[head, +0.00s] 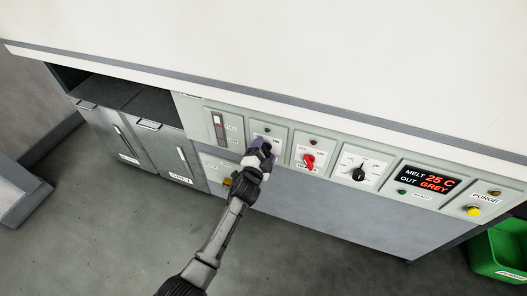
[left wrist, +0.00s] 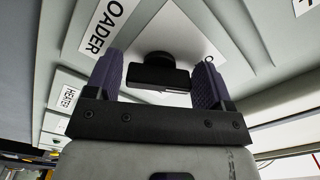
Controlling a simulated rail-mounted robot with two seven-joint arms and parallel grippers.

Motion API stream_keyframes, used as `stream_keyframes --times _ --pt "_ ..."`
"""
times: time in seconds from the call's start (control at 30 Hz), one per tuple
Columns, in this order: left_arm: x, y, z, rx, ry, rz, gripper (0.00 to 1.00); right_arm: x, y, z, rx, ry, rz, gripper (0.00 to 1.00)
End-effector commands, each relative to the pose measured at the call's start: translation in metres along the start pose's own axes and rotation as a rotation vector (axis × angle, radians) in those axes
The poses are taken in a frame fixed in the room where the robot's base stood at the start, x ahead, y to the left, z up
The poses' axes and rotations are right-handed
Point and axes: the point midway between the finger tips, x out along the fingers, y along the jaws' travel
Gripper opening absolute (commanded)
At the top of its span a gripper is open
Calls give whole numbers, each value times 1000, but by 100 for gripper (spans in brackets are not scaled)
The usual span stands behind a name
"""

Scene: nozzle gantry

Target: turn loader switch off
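The loader switch is a black knob (left wrist: 160,72) on a white plate, with the LOADER label (left wrist: 101,27) beside it in the left wrist view. In the head view my left gripper (head: 261,148) is at the loader panel (head: 279,134) and hides the knob. A small green lamp (head: 267,130) shows above it. The position the knob points to is hard to tell. My right gripper is not in view.
Right of the loader panel are a red switch (head: 308,161), a black dial (head: 358,174), a display (head: 426,181) reading 25 C and GREY, and a yellow purge button (head: 474,211). A slotted level panel (head: 218,128) is to the left. Grey bins and a green crate (head: 499,252) flank the cabinet.

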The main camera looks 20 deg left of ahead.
Motion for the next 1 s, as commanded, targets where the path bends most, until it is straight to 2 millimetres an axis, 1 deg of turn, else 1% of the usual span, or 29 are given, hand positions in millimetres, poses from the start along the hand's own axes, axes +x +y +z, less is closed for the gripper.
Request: stream_keyframes --times 0.03,0.13,0.37,0.47,0.57,0.67,0.8,1.0 --pt "0 0 0 1 0 0 80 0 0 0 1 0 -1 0" --pt "0 0 0 2 0 0 89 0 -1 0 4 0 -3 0" --pt "0 0 0 3 0 0 89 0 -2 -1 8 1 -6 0" --pt "-5 -1 0 3 0 0 89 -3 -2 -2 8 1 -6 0" --pt "-16 -1 -1 3 -1 2 89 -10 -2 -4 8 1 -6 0" --pt "-35 -3 -2 3 -1 2 89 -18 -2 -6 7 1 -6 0" --pt "-64 -2 -1 2 -2 2 89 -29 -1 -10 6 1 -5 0" --pt "-100 -2 -1 2 -2 2 89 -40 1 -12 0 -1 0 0"
